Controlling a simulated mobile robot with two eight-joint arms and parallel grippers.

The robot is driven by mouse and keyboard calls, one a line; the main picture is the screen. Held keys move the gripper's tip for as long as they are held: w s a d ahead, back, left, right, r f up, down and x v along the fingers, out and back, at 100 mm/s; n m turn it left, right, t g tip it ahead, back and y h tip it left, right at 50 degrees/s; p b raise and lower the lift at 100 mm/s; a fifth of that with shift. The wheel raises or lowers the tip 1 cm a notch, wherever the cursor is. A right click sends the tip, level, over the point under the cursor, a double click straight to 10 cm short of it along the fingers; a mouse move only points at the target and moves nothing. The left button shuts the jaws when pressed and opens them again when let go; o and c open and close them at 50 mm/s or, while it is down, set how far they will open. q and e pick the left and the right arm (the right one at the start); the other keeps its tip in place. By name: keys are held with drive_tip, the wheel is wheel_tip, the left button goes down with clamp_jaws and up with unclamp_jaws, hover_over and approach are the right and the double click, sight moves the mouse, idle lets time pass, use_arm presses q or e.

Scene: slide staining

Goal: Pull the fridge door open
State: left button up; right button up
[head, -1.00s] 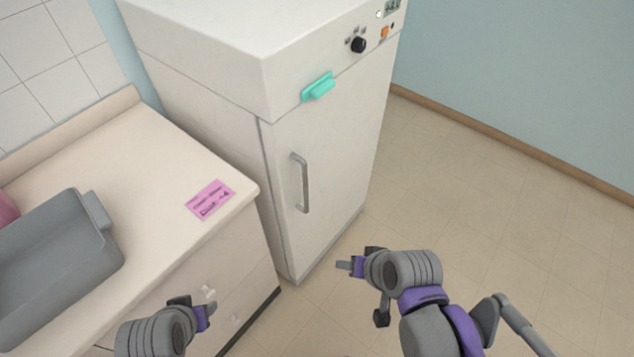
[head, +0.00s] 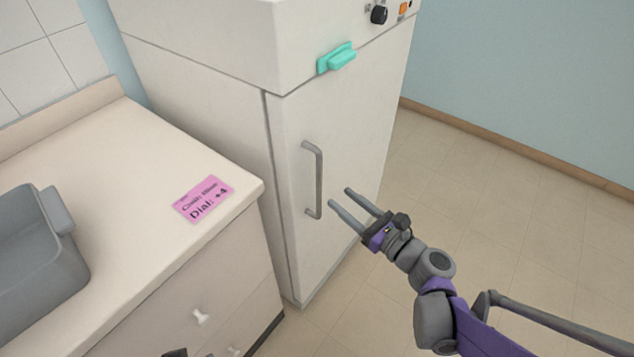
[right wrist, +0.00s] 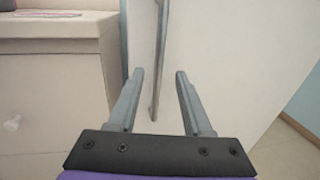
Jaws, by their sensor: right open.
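The fridge (head: 345,130) is a tall white cabinet with its door (head: 350,150) shut. A grey vertical bar handle (head: 318,180) is on the door's left side. My right gripper (head: 340,197) is open and empty, just right of the handle's lower part in the head view, its fingers pointing at the door. In the right wrist view the handle (right wrist: 160,50) rises beyond and between the two open fingers (right wrist: 155,75); I see no contact. Of my left gripper only a dark tip (head: 175,353) shows at the bottom edge, so its jaws cannot be judged.
A teal latch-like piece (head: 337,58) sits above the door, with a black knob (head: 379,14) higher up. The counter (head: 130,160) stands left of the fridge, with a pink note (head: 203,198) and a grey bin (head: 35,270). The floor (head: 480,180) to the right is clear.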

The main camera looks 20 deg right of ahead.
sight(321, 183)
drive_tip(key=b+x, duration=0.1)
drive_tip(key=x, duration=0.8)
clamp_jaws()
drive_tip(key=shift+s, duration=0.1)
idle(1.1)
